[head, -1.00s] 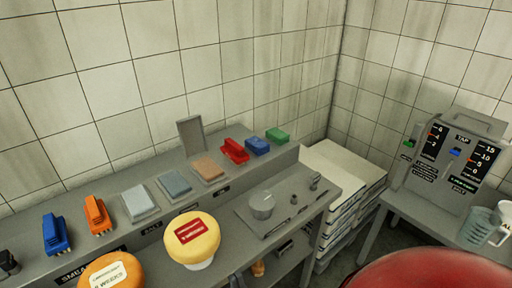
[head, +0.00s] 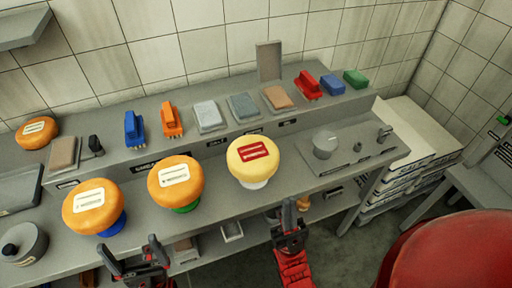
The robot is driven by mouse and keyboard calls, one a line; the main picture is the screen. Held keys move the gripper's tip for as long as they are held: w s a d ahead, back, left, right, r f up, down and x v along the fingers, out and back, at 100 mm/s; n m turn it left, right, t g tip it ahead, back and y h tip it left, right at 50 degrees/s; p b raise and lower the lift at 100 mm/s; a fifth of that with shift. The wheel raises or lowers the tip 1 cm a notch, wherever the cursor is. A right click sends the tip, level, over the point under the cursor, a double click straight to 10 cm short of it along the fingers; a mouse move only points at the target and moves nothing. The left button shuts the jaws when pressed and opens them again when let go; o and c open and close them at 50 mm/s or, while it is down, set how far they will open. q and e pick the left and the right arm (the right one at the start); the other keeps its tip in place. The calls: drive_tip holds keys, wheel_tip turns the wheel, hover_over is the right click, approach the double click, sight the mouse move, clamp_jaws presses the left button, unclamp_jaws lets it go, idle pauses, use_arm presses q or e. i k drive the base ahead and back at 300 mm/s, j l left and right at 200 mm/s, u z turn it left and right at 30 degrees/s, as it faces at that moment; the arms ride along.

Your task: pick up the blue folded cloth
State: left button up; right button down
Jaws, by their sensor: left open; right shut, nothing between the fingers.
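A blue-grey folded cloth (head: 243,105) lies flat on the raised back shelf, between a pale grey cloth (head: 208,115) and a brown one (head: 277,97). My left gripper (head: 128,250) is open and empty at the bottom left, in front of the bench and well apart from the cloth. My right gripper (head: 287,220) is shut with nothing in it, low in front of the bench edge, below and to the right of the cloth.
Cheese wheels, orange (head: 96,207), orange (head: 176,182) and yellow (head: 252,156), stand on the bench in front of the shelf. A red rounded object (head: 455,255) fills the lower right.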

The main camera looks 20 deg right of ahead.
sight(334, 85)
drive_tip(key=l+u, duration=0.2)
drive_tip(key=l, duration=1.1)
